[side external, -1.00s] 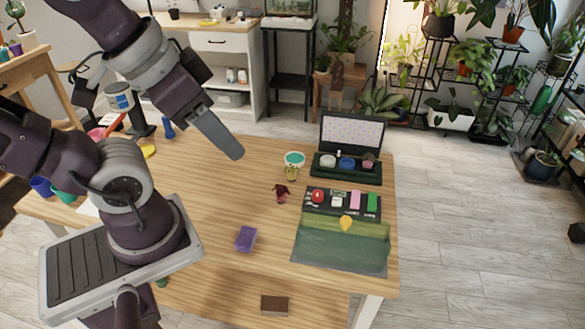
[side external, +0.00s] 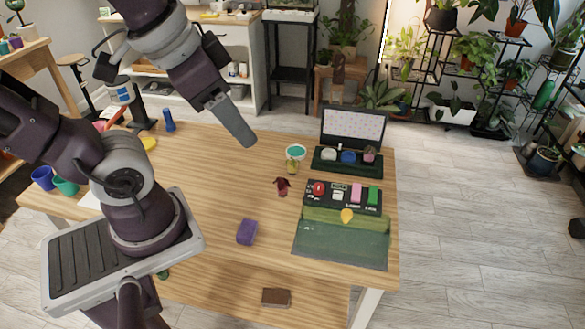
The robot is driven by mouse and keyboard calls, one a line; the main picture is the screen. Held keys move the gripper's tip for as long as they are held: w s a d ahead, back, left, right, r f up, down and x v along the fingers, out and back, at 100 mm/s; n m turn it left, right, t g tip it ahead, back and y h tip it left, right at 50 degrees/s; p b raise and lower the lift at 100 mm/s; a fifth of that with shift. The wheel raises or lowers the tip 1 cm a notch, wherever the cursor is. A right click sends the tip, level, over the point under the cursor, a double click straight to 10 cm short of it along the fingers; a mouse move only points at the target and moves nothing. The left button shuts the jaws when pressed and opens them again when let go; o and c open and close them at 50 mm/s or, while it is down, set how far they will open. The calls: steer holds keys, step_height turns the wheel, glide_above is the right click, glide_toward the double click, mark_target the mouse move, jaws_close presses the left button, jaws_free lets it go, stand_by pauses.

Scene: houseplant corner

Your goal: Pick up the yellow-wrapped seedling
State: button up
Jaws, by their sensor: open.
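A small yellow-wrapped seedling (side external: 292,166) appears to stand on the wooden table, just in front of a white pot with a teal inside. It is small in this view, so its details are hard to tell. My gripper (side external: 247,141) hangs above the table, to the left of the seedling and higher, apart from it. Its fingers point down and to the right. They line up in this view, so the gap between them is hidden; nothing shows held.
A dark red figure-like item (side external: 282,186) stands close in front of the seedling. The teal-topped pot (side external: 295,152) and an open dark case (side external: 352,125) are behind. The table's middle is clear.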

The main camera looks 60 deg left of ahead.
steer(key=w+a+f+m+g+y, duration=0.25)
steer(key=w+a+m, duration=0.2)
steer(key=w, duration=0.45)
steer(key=m+g+y, duration=0.2)
steer(key=m+g, duration=0.1)
steer(key=m, duration=0.9)
glide_above(293, 163)
steer(key=d, duration=0.3)
steer(key=f, duration=2.6)
steer(key=shift+s+a, duration=0.2)
steer(key=shift+s, duration=0.15)
steer(key=x, duration=0.6)
steer(key=shift+w+a+f, duration=0.1)
steer(key=shift+w+f, duration=0.2)
steer(key=shift+w, duration=0.1)
steer(key=shift+h, duration=0.25)
jaws_close()
